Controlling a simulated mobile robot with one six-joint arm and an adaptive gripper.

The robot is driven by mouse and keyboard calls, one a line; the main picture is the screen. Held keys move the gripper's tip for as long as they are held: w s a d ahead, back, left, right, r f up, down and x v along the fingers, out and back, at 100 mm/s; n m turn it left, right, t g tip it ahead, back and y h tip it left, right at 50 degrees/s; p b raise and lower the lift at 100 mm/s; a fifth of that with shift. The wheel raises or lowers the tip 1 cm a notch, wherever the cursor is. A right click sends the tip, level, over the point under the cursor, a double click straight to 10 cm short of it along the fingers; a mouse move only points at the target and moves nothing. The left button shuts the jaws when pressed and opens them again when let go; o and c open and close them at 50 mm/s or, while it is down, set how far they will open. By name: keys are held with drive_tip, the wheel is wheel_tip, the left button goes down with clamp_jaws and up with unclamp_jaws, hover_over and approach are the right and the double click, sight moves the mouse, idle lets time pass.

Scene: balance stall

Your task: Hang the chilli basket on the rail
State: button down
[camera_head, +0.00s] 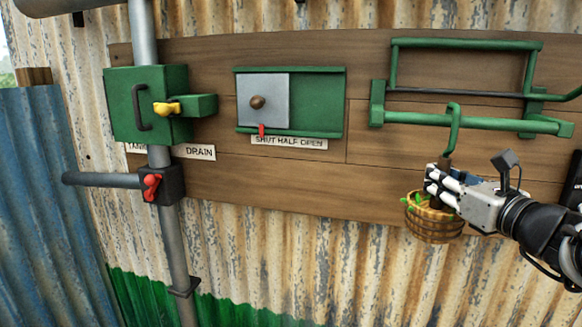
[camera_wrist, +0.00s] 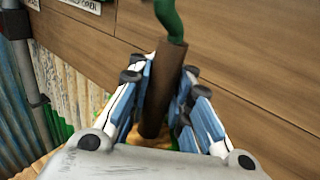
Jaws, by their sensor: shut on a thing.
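The chilli basket (camera_head: 434,222) is a small woven basket with green leaves or chillies in it, below a brown grip (camera_wrist: 157,95) and a green hook (camera_head: 455,130). My gripper (camera_head: 440,178) is shut on the brown grip, which also shows between its fingers (camera_wrist: 163,88) in the wrist view. The green rail (camera_head: 490,122) runs across the board at upper right. The hook's curved top overlaps the rail in the head view. I cannot tell whether it rests over the rail or is in front of it. The wrist view shows only the hook's lower part.
A green frame with a dark bar (camera_head: 450,93) sits above and behind the rail. Left on the wooden board are a sliding hatch (camera_head: 264,100) and a green drain box (camera_head: 120,120) with a yellow knob. A pipe has a red valve handle (camera_head: 151,186). Bare board separates hatch and rail.

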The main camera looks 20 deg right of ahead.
drive_tip(key=shift+w+d+f, duration=0.2)
drive_tip(key=shift+w+f, duration=0.05)
drive_tip(key=shift+w, duration=0.15)
drive_tip(key=shift+s, duration=0.1)
drive_tip(key=c, duration=2)
unclamp_jaws()
drive_tip(key=o, duration=0.6)
